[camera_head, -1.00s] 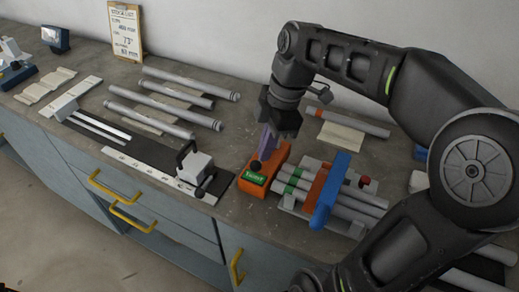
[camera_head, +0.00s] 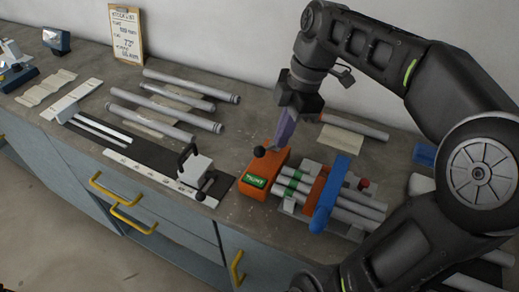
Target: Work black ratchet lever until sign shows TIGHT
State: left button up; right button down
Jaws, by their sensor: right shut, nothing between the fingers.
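The orange ratchet box (camera_head: 267,169) stands on the bench at the left end of the clamped tubes. The black ratchet lever shows as a round black knob (camera_head: 259,152) above the box; the rest of the lever is hard to make out. A green sign (camera_head: 256,181) with small white letters is on the box's front; the letters seem to read TIGHT but are too small to be sure. My right gripper (camera_head: 281,143), with purple fingers, is shut and empty just right of the knob, seemingly apart from it. My left gripper is out of view.
A blue clamp bar (camera_head: 331,193) crosses several grey tubes (camera_head: 354,206) right of the box. A sliding stop with a black handle (camera_head: 196,172) stands on a rail to the left. Loose tubes (camera_head: 163,105) lie behind. A clipboard (camera_head: 127,35) leans on the wall.

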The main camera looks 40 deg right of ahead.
jog(key=p+v, duration=0.3)
jog(key=v, duration=0.1)
jog(key=shift+r, duration=0.3)
jog(key=shift+s, duration=0.1)
dwell(0.9)
